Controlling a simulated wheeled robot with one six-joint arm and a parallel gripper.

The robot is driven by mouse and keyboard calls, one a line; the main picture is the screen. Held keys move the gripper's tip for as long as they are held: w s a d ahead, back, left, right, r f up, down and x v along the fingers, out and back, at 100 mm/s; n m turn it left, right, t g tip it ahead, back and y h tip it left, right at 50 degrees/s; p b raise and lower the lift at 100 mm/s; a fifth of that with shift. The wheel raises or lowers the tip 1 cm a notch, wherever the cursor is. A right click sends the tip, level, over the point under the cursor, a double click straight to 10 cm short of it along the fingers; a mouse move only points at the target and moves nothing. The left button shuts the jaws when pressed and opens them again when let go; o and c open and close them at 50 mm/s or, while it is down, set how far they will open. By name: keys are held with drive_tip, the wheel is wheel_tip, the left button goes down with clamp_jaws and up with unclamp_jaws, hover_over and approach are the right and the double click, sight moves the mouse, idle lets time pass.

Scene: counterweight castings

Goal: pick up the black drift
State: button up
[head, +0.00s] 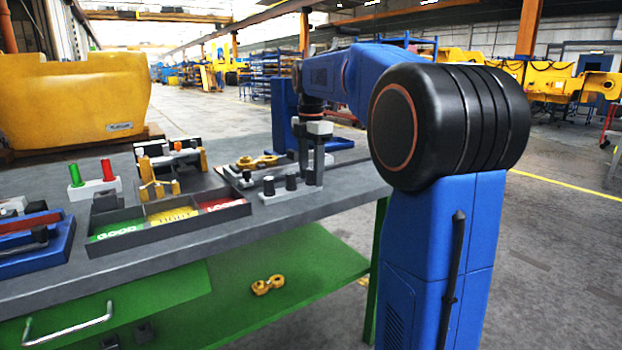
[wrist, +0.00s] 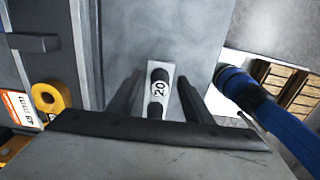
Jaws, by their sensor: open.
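A light grey block (head: 287,193) with two short black pegs stands on the bench, right of the sorting tray. I take the black drift to be one of these pegs, but cannot tell which. In the wrist view one black peg (wrist: 159,75) is at the top of the block and another (wrist: 155,109) at the bottom, with a label "20" between them. My gripper (head: 315,178) points down just right of the block in the head view. In the wrist view my gripper (wrist: 159,82) is open, its dark fingers on either side of the block, apart from it.
The three-part tray (head: 170,232) with green, yellow and red floors lies left of the block. Behind it is a dark tray with yellow parts (head: 257,161). A white block with green and red pegs (head: 94,190) stands farther left. A yellow part (head: 268,285) lies on the lower green shelf.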

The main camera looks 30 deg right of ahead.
drive_tip(key=c, duration=1.1)
